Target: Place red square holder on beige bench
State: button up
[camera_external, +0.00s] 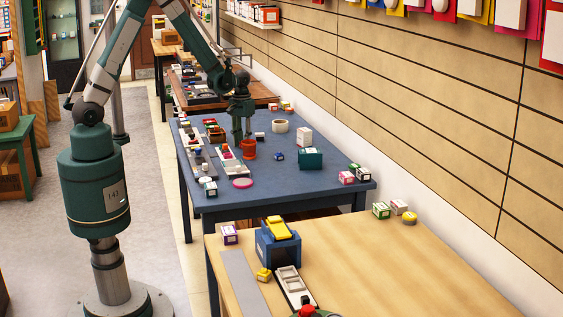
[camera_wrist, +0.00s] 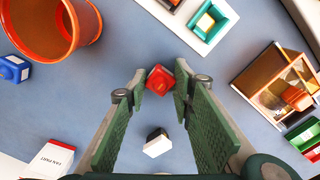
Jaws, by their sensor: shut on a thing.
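My gripper (camera_external: 242,137) is over the blue table (camera_external: 285,184), among small items. In the wrist view, my gripper's green fingers (camera_wrist: 160,84) are shut on a small red square piece (camera_wrist: 160,77), which sits between the fingertips. It looks like the red square holder. I cannot make it out in the external view. The beige bench (camera_external: 400,262) stands in the front right of the external view, apart from the gripper and nearer the camera.
An orange-red cup (camera_external: 249,150) stands close to my gripper; it also shows in the wrist view (camera_wrist: 40,40). A green box (camera_external: 311,159) stands to the right on the blue table. The bench holds a blue bin (camera_external: 277,250) and small boxes; its middle is clear.

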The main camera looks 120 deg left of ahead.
jog(key=shift+r, duration=0.15)
jog(key=shift+r+p, duration=0.65)
jog(key=shift+r, duration=4.2)
jog(key=w+d+m, duration=0.2)
jog(key=w+d, duration=0.4)
jog(key=w, duration=0.3)
jog(key=w+d+m, duration=0.2)
jog(key=w+d, duration=0.4)
jog(key=w, duration=0.3)
jog(key=w+d+m, duration=0.2)
jog(key=w+d, duration=0.5)
jog(key=d, duration=0.4)
jog(key=w+d+f+m, duration=0.1)
jog(key=w+d+m, duration=0.2)
jog(key=w+d, duration=0.4)
jog(key=w+d+m, duration=0.3)
jog(key=w+d, duration=0.4)
jog(key=d, duration=0.9)
jog(key=shift+d+f, duration=0.15)
jog(key=shift+f, duration=0.1)
jog(key=w+d+m, duration=0.1)
jog(key=d, duration=0.6)
jog(key=w+d+m, duration=0.1)
jog(key=d, duration=0.6)
jog(key=w+d+m, duration=0.1)
jog(key=d+m, duration=0.1)
jog(key=d, duration=0.5)
jog(key=shift+f, duration=0.25)
jog(key=shift+c, duration=0.3)
jog(key=shift+a, duration=0.1)
